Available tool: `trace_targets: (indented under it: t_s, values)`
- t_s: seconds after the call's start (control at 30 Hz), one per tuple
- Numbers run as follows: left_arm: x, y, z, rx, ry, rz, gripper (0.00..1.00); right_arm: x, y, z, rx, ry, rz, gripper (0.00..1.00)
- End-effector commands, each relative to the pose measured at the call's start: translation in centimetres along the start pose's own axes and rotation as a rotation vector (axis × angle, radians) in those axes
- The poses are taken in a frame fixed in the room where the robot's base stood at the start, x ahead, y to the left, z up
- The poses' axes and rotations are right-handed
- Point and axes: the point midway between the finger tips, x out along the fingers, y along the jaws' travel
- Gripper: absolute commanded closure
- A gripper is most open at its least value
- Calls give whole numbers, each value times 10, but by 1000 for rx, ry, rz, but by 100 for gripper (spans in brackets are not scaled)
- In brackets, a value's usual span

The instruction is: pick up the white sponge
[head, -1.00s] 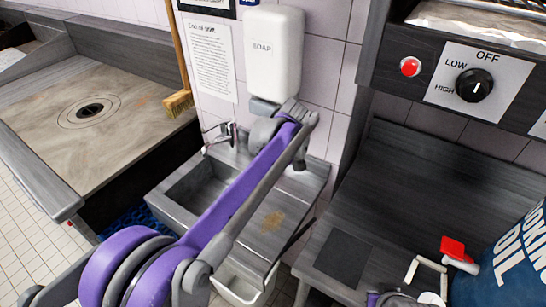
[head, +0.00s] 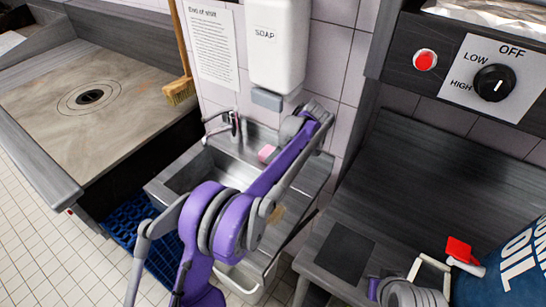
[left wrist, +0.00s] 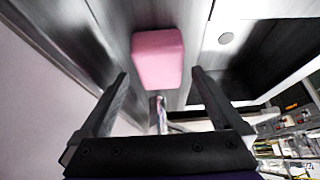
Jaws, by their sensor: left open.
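I see no white sponge; a pink sponge-like block (head: 267,153) lies at the back of the small sink unit, near the tap. It also shows large in the left wrist view (left wrist: 158,58). My left gripper (left wrist: 160,74) is open, with its fingers apart on either side of the near end of the block. I cannot tell whether they touch it. In the head view my left arm hides most of that gripper and part of the sink.
A soap dispenser (head: 277,45) hangs on the wall above the sink (head: 205,170). The tap (head: 232,122) stands beside the block. A broom (head: 179,90) leans at the left. A dark counter (head: 420,190) and a blue oil drum (head: 515,265) are at the right.

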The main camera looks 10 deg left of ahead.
Motion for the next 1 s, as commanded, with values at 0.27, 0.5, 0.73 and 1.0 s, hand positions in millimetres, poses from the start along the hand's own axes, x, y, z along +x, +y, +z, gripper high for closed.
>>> trace_targets:
  t_s: [0.27,0.5,0.73,1.0]
  values:
    - [34,0,-2,-1,0,0,0,-2,0,-3,0,3,0,100]
    - [36,0,-2,0,0,0,0,-2,0,-3,0,3,0,100]
    - [36,0,-2,0,0,0,41,-2,0,-3,0,3,0,100]
    - [36,0,-2,0,0,0,76,-2,0,-3,0,3,0,100]
